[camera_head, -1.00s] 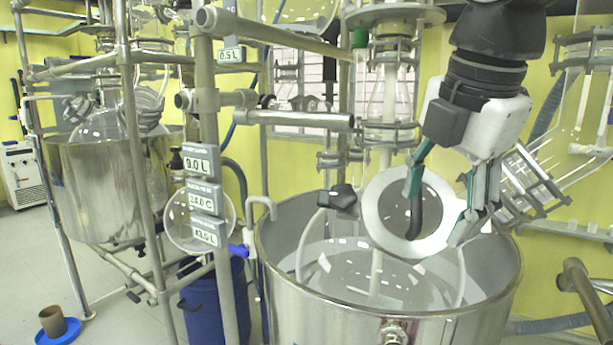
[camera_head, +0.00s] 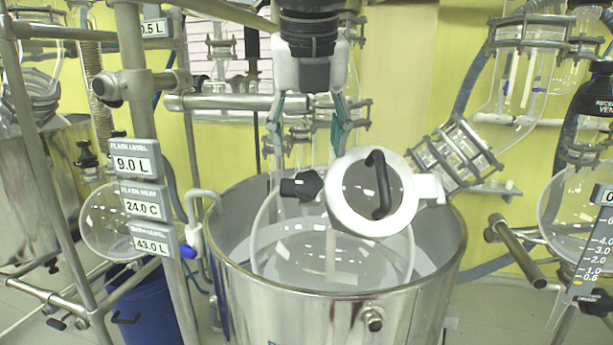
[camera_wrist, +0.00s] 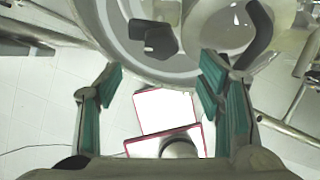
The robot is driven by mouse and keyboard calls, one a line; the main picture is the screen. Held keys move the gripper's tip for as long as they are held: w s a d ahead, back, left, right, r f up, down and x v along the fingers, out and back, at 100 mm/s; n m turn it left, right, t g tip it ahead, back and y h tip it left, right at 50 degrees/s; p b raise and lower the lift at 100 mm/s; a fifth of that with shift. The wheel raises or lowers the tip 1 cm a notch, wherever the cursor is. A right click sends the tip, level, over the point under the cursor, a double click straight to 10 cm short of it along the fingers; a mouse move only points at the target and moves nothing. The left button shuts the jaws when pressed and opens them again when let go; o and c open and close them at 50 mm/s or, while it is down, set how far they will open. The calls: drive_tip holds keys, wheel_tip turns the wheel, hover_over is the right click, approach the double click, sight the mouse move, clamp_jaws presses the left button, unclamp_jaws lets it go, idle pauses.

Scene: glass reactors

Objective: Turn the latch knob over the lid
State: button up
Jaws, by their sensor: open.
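The latch knob (camera_head: 301,185) is black and lobed, on the left side of the round lid (camera_head: 338,214). The lid has a white rim, a clear dark middle and a black curved handle (camera_head: 381,184). It sits over the glass vessel inside the steel bath. My gripper (camera_head: 308,125) is open and empty, pointing down above the knob and apart from it. In the wrist view the knob (camera_wrist: 155,38) shows at the top, beyond the gap between my open fingers (camera_wrist: 160,85). The lid's handle (camera_wrist: 262,30) shows at the upper right there.
The steel bath (camera_head: 300,315) surrounds the vessel. A metal post with readout labels (camera_head: 143,203) stands at the left. Glass tubing with a clamp (camera_head: 455,157) slants at the right. A horizontal bar (camera_head: 260,102) runs behind my gripper.

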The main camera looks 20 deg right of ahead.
sight(309, 181)
drive_tip(key=x, duration=0.7)
drive_tip(key=shift+w+f, duration=0.15)
drive_tip(key=shift+f, duration=0.15)
drive_tip(key=shift+d, duration=0.1)
drive_tip(key=c, duration=1.1)
